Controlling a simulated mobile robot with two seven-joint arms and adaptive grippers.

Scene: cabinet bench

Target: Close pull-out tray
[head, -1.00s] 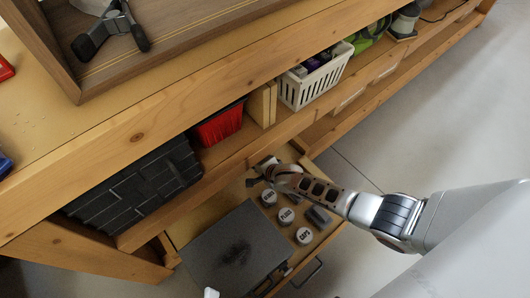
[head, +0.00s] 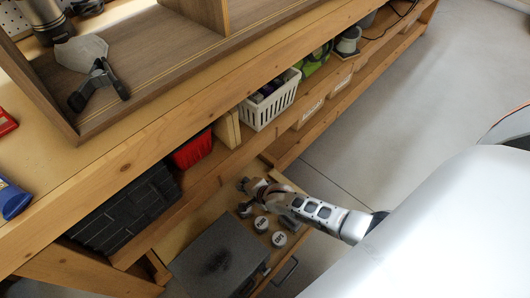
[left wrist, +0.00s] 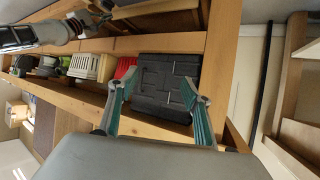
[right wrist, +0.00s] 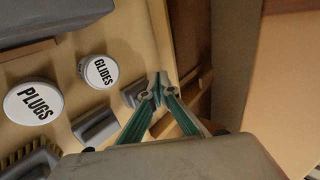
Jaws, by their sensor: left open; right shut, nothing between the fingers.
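The pull-out tray (head: 203,218) stands out from under the bench's lower shelf, with a dark handle (head: 287,270) on its front. It holds a grey box (head: 220,258) and several white-lidded jars, including GLIDES (right wrist: 99,71) and PLUGS (right wrist: 35,103). My right gripper (head: 250,190) is over the tray's far part, near the shelf edge. In the right wrist view its fingers (right wrist: 157,90) are together and empty, beside the GLIDES jar; contact with the tray is unclear. My left gripper (left wrist: 158,88) is open and empty, pointing towards the black case, and is not visible in the head view.
The shelf holds a black case (head: 125,208), a red bin (head: 192,148) and a white basket (head: 269,101). Above, a wooden cabinet (head: 150,60) holds a dark clamp-like object (head: 98,86). Grey floor (head: 400,125) to the right is clear.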

